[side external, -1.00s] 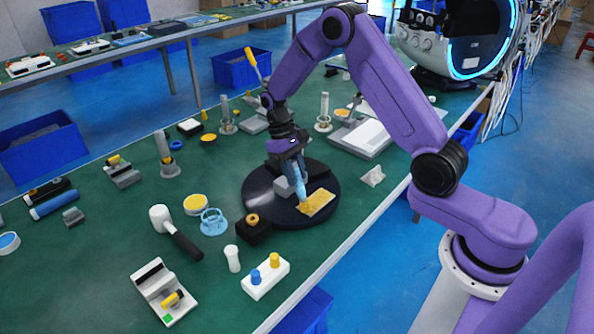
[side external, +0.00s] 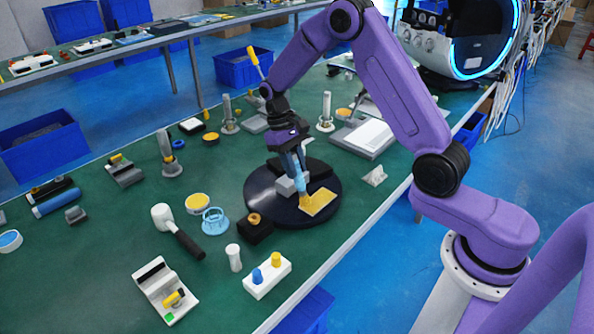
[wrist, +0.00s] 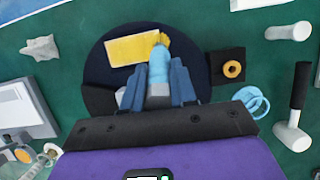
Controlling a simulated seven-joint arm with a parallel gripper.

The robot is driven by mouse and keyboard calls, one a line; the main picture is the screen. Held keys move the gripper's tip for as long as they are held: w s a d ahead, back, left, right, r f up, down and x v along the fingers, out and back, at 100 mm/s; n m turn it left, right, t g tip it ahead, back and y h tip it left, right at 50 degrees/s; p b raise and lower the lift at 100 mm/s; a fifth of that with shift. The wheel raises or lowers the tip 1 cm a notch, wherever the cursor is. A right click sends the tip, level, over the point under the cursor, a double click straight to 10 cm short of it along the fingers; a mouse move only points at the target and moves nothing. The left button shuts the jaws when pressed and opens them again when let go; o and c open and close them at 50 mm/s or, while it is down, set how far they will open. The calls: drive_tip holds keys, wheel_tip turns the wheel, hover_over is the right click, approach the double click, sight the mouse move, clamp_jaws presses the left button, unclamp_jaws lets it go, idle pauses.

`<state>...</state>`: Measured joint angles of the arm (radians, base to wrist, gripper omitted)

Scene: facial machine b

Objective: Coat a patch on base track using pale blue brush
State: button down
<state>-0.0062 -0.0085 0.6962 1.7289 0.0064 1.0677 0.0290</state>
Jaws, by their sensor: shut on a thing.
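My gripper (wrist: 160,85) is shut on the pale blue brush (wrist: 158,62), which also shows in the side view (side external: 301,180). The brush points down, its yellow bristle tip (wrist: 159,38) at the edge of a yellow rectangular patch (wrist: 131,51). The patch lies on a round dark base (side external: 262,208) and shows as a yellow rectangle in the side view (side external: 320,202). A grey block (side external: 285,186) sits on the base beside the brush. I cannot tell whether the bristles press on the surface.
A black block with an orange ring (side external: 255,228) stands beside the base. A light blue ring holder (side external: 213,221), a white-headed mallet (side external: 178,231) and a white block with blue and yellow knobs (side external: 267,276) lie nearby. A small white piece (side external: 374,176) is to the right.

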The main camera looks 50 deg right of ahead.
sight(295, 154)
drive_tip(key=shift+r, duration=2.75)
